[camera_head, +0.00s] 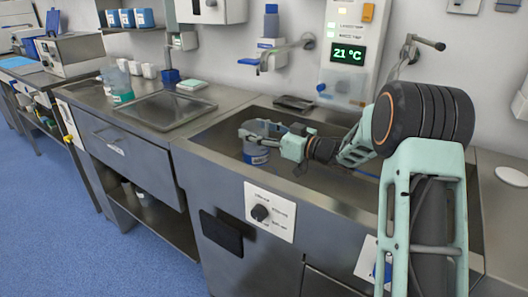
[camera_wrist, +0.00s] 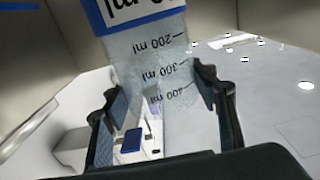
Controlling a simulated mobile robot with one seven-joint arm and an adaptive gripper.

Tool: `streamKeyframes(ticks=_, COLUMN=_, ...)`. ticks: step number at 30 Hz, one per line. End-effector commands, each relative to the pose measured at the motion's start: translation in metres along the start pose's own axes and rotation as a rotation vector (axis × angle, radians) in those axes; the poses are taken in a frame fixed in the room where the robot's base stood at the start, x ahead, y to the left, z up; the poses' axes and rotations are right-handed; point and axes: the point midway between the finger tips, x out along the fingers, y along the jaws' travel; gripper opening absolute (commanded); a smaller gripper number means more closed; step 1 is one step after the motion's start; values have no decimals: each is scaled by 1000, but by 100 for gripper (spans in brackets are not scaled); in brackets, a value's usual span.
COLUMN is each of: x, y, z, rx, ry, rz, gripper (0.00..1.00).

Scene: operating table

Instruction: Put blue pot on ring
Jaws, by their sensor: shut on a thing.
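My gripper (camera_head: 262,132) is shut on the blue pot (camera_head: 257,155), a clear measuring container with a blue and white label, over the sink basin at the middle of the head view. In the wrist view, the pot (camera_wrist: 150,58) stands between the two fingers of my gripper (camera_wrist: 160,90). Its ml marks read upside down there, with the blue label at the top edge. I cannot tell whether the pot touches the basin floor. I cannot make out a ring for certain in either view.
The sink basin (camera_head: 228,128) has raised steel edges around the pot. To its left are a flat steel tray (camera_head: 165,110) and a beaker of green liquid (camera_head: 122,96). A faucet (camera_head: 290,50) and a temperature panel (camera_head: 347,52) are on the back wall.

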Motion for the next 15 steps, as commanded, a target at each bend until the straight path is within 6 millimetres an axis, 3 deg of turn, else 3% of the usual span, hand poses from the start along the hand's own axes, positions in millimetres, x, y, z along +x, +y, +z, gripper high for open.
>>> streamKeyframes(ticks=2, x=-6, y=8, z=13, rx=0, ry=0, rz=2, gripper=16)
streamKeyframes(ticks=11, x=-16, y=20, z=30, rx=0, ry=0, rz=3, gripper=16)
streamKeyframes(ticks=15, x=-16, y=19, z=53, rx=2, ry=1, rz=0, gripper=16)
